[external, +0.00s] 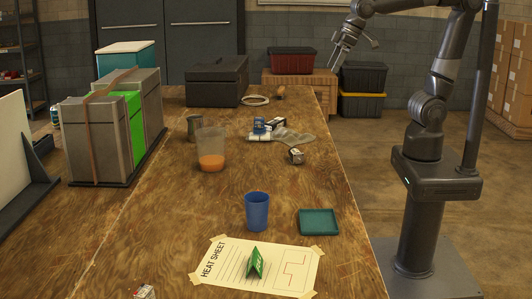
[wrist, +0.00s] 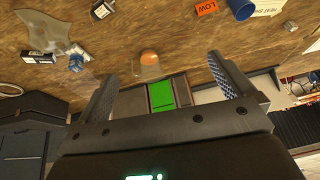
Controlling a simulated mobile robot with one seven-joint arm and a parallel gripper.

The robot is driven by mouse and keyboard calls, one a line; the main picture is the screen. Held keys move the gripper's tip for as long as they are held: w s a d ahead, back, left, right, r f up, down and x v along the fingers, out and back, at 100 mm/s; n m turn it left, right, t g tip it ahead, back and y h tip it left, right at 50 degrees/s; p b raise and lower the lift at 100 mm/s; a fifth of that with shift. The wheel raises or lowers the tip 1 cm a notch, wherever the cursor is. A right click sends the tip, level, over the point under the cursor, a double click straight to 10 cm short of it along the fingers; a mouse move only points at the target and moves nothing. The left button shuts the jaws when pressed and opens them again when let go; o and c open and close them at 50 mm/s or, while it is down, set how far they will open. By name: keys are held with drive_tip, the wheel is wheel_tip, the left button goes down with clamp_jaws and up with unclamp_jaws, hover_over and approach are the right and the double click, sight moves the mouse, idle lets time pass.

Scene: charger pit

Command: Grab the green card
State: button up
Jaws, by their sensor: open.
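The green card (external: 256,262) is folded like a small tent and stands on the white heat sheet (external: 225,277) at the near end of the wooden table. In the wrist view a corner of the heat sheet (wrist: 291,26) shows, but I do not see the card. My gripper (external: 335,63) is raised above the far right of the table, well away from the card. In the wrist view my gripper (wrist: 163,72) has its two fingers wide apart with nothing held between them.
A blue cup (external: 257,212) stands just behind the sheet, and a teal tray (external: 318,222) is right of it. A clear cup with orange contents (external: 210,150) stands farther back. An orange LOW label (wrist: 206,8) shows in the wrist view.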

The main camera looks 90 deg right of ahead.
drive_tip(key=w+a, duration=1.1)
drive_tip(key=w, duration=0.2)
hover_over(255, 255)
drive_tip(key=s, duration=0.2)
drive_tip(key=shift+g+h, duration=0.3)
drive_tip(key=shift+h, duration=0.1)
drive_tip(key=f, duration=3.2)
drive_tip(key=shift+w+a+f, duration=0.15)
drive_tip(key=shift+a+f, duration=0.05)
drive_tip(key=shift+f, duration=0.15)
drive_tip(key=shift+s+x, duration=0.2)
drive_tip(key=shift+x, duration=2.8)
drive_tip(key=shift+d, duration=0.1)
drive_tip(key=shift+c, duration=0.4)
drive_tip(key=c, duration=1)
